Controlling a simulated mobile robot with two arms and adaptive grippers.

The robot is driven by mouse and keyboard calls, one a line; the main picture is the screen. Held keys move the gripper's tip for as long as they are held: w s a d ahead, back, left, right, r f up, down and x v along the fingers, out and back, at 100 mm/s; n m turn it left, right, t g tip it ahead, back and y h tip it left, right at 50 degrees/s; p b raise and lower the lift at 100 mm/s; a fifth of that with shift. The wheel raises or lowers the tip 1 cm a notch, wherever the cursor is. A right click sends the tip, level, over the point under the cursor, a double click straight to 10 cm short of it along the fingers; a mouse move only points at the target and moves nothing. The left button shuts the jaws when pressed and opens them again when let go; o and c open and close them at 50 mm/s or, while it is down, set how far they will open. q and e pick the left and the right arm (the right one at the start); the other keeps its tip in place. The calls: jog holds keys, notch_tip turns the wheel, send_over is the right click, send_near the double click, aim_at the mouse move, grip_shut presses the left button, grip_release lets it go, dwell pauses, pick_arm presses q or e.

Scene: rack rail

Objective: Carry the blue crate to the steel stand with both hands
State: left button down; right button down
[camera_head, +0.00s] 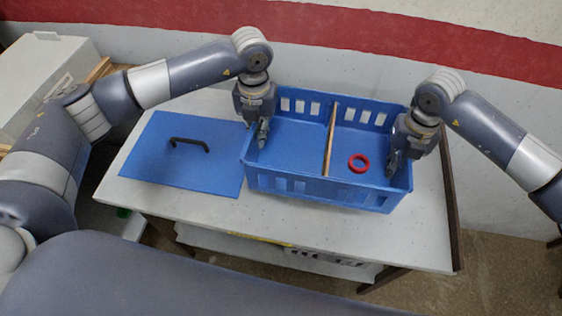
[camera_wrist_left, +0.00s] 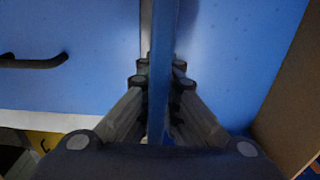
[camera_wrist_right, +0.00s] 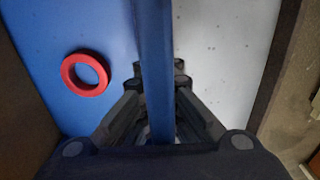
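The blue crate (camera_head: 315,187) stands on the light-topped table, with slotted walls and a brown divider (camera_head: 330,140) across its inside. A red ring (camera_head: 358,163) lies on its floor, right of the divider; it also shows in the right wrist view (camera_wrist_right: 85,73). My left gripper (camera_head: 262,132) straddles the crate's left wall; in the left wrist view its fingers (camera_wrist_left: 160,75) press on both sides of the wall. My right gripper (camera_head: 393,165) likewise grips the right wall, seen in the right wrist view (camera_wrist_right: 157,75). I cannot make out a steel stand.
A blue lid or panel (camera_head: 165,170) with a black handle (camera_head: 189,143) lies on the table (camera_head: 300,222) just left of the crate. A pale box (camera_head: 45,75) stands at the far left. A red-striped wall (camera_head: 340,30) is close behind. A lower shelf (camera_head: 270,252) shows under the tabletop.

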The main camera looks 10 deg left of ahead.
pick_arm(q)
jog(key=shift+a+f, duration=0.1)
jog(key=shift+f, duration=0.1)
pick_arm(e)
jog(key=shift+a+f, duration=0.1)
jog(key=shift+f, duration=0.15)
pick_arm(q)
jog(key=shift+f, duration=0.2)
pick_arm(e)
jog(key=shift+f, duration=0.15)
